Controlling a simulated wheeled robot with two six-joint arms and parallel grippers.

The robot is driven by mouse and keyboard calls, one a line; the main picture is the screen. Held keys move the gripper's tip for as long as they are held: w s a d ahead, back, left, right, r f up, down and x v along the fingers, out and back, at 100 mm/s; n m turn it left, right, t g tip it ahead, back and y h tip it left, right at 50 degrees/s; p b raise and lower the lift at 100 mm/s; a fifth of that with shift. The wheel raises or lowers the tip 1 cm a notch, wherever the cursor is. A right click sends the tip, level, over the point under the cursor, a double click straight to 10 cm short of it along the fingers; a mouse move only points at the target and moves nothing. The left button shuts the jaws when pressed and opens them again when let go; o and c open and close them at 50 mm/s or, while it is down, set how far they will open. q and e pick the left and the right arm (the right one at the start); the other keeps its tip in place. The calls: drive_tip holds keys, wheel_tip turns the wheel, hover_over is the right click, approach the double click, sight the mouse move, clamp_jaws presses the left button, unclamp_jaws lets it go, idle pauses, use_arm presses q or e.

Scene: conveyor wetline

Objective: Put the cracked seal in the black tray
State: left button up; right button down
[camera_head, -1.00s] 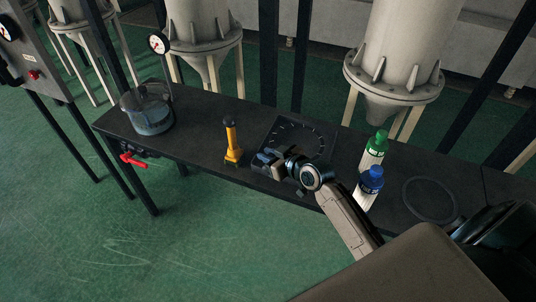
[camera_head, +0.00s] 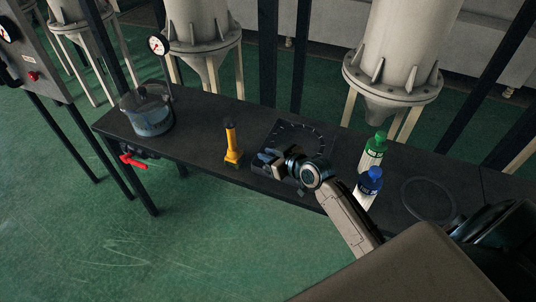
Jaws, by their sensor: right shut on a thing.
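My right gripper (camera_head: 266,158) is low over the dark bench, at the front-left edge of a dark square panel (camera_head: 318,134) with a ring of pale marks. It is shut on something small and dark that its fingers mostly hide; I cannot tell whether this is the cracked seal. I cannot make out a separate black tray; whether the square panel is one is unclear. A dark flat ring (camera_head: 403,193) lies on the bench at the right. My left gripper is not in view.
A yellow-and-black upright tool (camera_head: 232,145) stands just left of my gripper. A green-capped bottle (camera_head: 373,153) and a blue-capped bottle (camera_head: 368,184) stand to its right, near my forearm. A glass vessel (camera_head: 149,112) is at the bench's left end, above a red valve handle (camera_head: 132,160).

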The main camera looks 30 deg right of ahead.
drive_tip(key=shift+s+d+f, duration=0.1)
drive_tip(key=shift+s+f, duration=0.1)
drive_tip(key=shift+f, duration=0.6)
drive_tip(key=c, duration=1.3)
unclamp_jaws()
drive_tip(key=shift+o, duration=0.2)
drive_tip(key=shift+w+r+v, duration=0.1)
drive_tip(key=shift+r+v, duration=0.1)
drive_tip(key=shift+v, duration=1.65)
drive_tip(key=shift+w+r+v, duration=0.1)
drive_tip(key=shift+r+v, duration=0.15)
drive_tip(key=shift+v, duration=1.6)
drive_tip(key=shift+w+r+v, duration=0.1)
drive_tip(key=shift+r+v, duration=0.1)
drive_tip(key=shift+v, duration=1.65)
drive_tip(key=shift+s, duration=0.1)
